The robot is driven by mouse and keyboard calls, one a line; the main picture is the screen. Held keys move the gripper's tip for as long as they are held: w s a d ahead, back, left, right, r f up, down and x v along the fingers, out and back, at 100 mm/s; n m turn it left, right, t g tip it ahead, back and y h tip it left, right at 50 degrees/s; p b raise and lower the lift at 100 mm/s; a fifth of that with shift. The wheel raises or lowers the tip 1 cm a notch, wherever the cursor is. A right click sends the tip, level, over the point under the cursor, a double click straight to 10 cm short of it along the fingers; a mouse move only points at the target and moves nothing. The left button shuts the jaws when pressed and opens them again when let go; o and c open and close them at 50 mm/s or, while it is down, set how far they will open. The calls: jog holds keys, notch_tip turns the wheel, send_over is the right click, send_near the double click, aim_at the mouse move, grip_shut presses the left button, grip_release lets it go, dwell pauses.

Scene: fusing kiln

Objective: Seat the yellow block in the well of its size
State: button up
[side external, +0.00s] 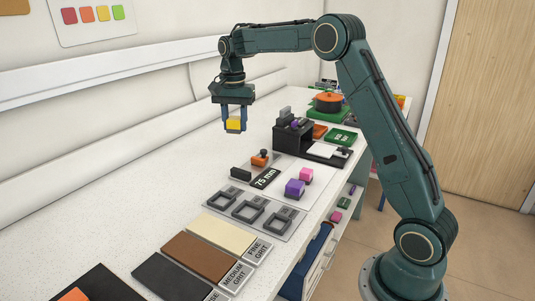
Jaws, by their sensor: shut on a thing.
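My gripper (235,117) is shut on the yellow block (234,125) and holds it up in the air above the back part of the bench. A grey plate with several square wells (250,211) lies on the bench, lower and nearer the camera than the block. The wells look empty and seem to differ in size, but their exact sizes are hard to tell.
Grit slabs (222,233) lie in front of the plate.

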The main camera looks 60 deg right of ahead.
jog(key=d+r+m, duration=0.1)
jog(key=d+m, duration=0.1)
jog(key=d+r+m, duration=0.2)
jog(key=shift+w+d+r, duration=0.1)
jog(key=shift+d+r, duration=0.1)
jog(key=shift+d, duration=0.1)
notch_tip(320, 180, down, 16)
jog(key=shift+r, duration=0.1)
dwell(0.6)
jog(key=shift+f, duration=1.9)
jog(key=shift+f, duration=0.15)
jog(key=o, duration=0.9)
jog(key=shift+f, duration=0.1)
